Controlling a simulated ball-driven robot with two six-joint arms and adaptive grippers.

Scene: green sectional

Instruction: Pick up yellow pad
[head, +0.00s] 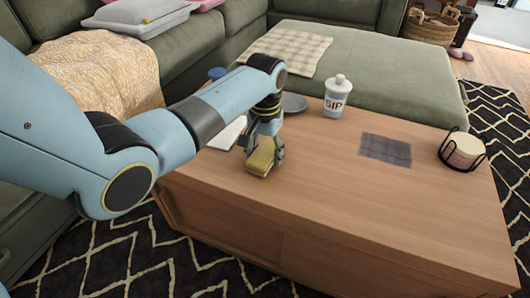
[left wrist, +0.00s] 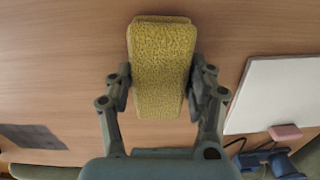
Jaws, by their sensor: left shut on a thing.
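The yellow pad (head: 260,158) is a thick, rough-textured block at the left part of the wooden coffee table (head: 330,215) in the head view. My left gripper (head: 265,148) is shut on it, with the fingers on its two long sides. In the left wrist view the pad (left wrist: 160,65) stands between the two fingertips of my left gripper (left wrist: 160,88), over the wood top. I cannot tell whether the pad still touches the table. My right gripper is not in view.
A white SIP bottle (head: 337,97), a grey plate (head: 293,103), a dark grey mat (head: 386,149) and a round container in a black wire holder (head: 462,151) are on the table. A white board (head: 227,133) lies beside my left gripper. The table's front is clear.

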